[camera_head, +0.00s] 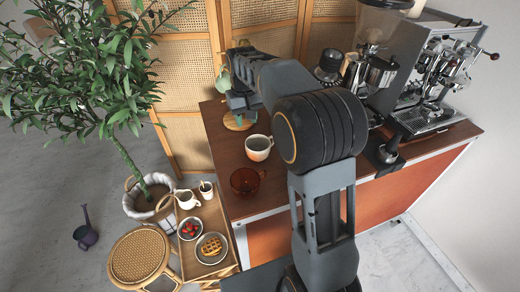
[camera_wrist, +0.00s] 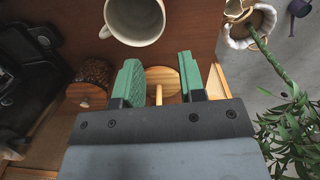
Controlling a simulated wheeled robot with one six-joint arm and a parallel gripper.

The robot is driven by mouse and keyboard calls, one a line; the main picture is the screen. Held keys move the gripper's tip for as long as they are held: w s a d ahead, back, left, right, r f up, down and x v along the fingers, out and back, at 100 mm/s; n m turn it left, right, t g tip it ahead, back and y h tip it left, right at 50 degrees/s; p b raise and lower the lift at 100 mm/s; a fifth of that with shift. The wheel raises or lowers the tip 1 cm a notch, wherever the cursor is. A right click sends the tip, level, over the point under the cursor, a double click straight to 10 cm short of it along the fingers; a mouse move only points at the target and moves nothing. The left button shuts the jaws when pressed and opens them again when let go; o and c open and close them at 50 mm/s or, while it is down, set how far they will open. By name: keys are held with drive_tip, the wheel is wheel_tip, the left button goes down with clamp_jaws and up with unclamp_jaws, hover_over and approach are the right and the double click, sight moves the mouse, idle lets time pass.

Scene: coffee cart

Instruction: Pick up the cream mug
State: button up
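The cream mug (camera_head: 258,147) stands upright on the brown counter (camera_head: 207,112), with an orange tint low on its side in the head view. In the wrist view the cream mug (camera_wrist: 135,40) is cut by the top edge, and its open mouth shows. My gripper (camera_wrist: 158,62) has two green fingers, spread apart with nothing held between them. In the head view my gripper (camera_head: 240,108) is above the back-left part of the counter, behind the mug and apart from it. My arm partly hides the gripper there.
A round wooden stand (camera_wrist: 175,78) with a peg lies below my fingers. An amber glass cup (camera_head: 247,182) stands in front of the mug. A bean jar (camera_wrist: 95,72) and espresso machine (camera_head: 432,75) are nearby. A low tray table (camera_head: 215,222) stands front left.

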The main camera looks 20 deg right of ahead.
hover_over(247, 151)
drive_tip(key=w, duration=0.1)
drive_tip(key=f, duration=0.6)
drive_tip(key=shift+w+d+f, duration=0.1)
drive_tip(key=shift+d+f, duration=0.1)
drive_tip(key=shift+d, duration=0.15)
drive_tip(key=f, duration=0.3)
drive_tip(key=shift+s+a+f+p, duration=0.2)
drive_tip(key=shift+s+f+p, duration=0.05)
drive_tip(key=shift+f+p, duration=0.15)
drive_tip(key=shift+f, duration=0.75)
drive_tip(key=shift+c, duration=0.5)
clamp_jaws()
drive_tip(key=shift+r, duration=0.1)
